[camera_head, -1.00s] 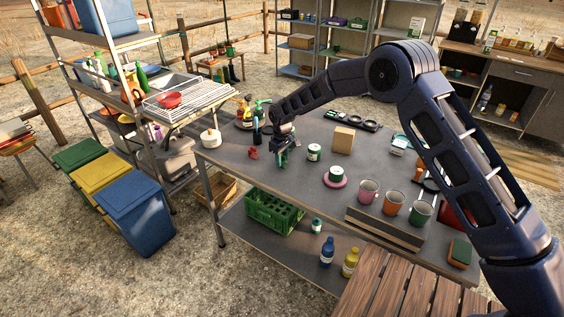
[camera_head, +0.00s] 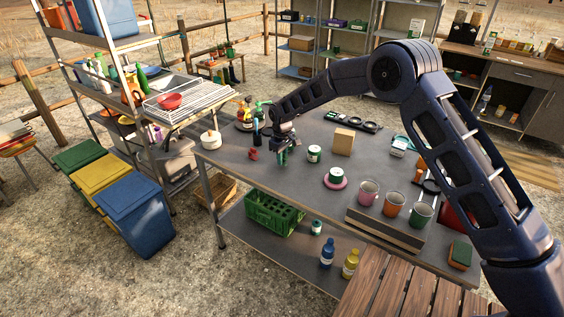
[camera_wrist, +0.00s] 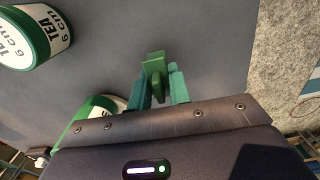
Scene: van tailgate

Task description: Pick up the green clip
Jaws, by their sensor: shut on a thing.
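The green clip (camera_wrist: 154,76) sits between the teal fingers of my gripper (camera_wrist: 159,88) in the wrist view. The fingers are shut on it, and its tip sticks out past them. In the head view my gripper (camera_head: 281,157) is low over the left part of the grey table (camera_head: 235,158). The clip is too small to make out clearly there. I cannot tell from the frames how far the clip is off the tabletop.
A red item (camera_head: 253,154) stands just left of my gripper. A white and green tin (camera_head: 314,154) stands to its right, with a cardboard box (camera_head: 343,141) beyond. Bottles (camera_head: 245,115) stand behind. The table's front edge is close.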

